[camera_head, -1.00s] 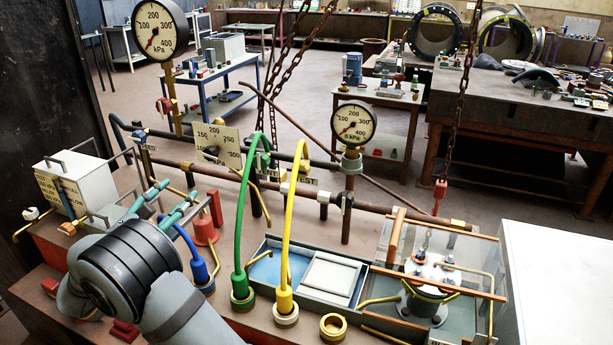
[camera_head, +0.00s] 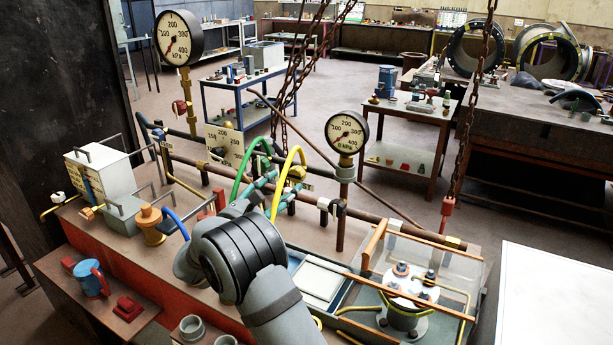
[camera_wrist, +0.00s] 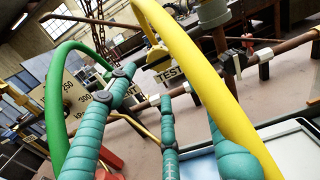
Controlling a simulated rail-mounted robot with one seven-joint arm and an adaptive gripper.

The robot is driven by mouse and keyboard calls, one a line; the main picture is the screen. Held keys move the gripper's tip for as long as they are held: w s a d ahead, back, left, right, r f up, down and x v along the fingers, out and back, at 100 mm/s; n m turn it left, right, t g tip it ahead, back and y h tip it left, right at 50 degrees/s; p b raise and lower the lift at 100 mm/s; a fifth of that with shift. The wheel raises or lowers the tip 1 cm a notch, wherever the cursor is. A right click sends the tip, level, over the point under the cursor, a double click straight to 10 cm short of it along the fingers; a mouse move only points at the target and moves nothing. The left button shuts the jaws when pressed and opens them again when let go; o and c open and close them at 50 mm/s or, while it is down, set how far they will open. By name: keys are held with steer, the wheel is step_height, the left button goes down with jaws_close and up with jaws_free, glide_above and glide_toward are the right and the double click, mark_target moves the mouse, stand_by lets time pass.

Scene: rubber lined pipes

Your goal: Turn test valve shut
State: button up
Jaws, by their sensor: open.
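The test valve has a yellow handle (camera_wrist: 157,55) above a tan label reading TEST (camera_wrist: 170,74) on the rusty pipe. In the head view the yellow handle (camera_head: 297,173) is small and partly hidden behind the yellow hose. My gripper (camera_head: 272,180) has teal ribbed fingers, spread and empty, close in front of the hoses and short of the valve. In the wrist view my gripper (camera_wrist: 168,85) points toward the valve. The yellow hose (camera_wrist: 200,85) crosses in front of the right finger; I cannot tell whether they touch.
A green hose (camera_wrist: 55,95) arches at left in the wrist view. A pressure gauge (camera_head: 347,133) stands behind the pipe, another gauge (camera_head: 180,38) farther left. A blue-grey tray (camera_head: 318,285) and a clear-walled box (camera_head: 440,262) lie at right. A hanging chain (camera_head: 470,110) drops at right.

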mark_target(296, 180)
steer(key=p+x, duration=0.1)
steer(key=x, duration=0.5)
steer(key=shift+w+d+r+p, duration=0.1)
steer(key=shift+d+r+p, duration=0.1)
steer(key=shift+d+p, duration=0.15)
steer(key=shift+w+d+f, duration=0.15)
steer(key=shift+w, duration=0.4)
steer(key=shift+c, duration=1.1)
steer(key=c, duration=0.4)
steer(key=shift+s+d+f, duration=0.1)
steer(key=shift+f, duration=0.1)
steer(key=c, duration=0.5)
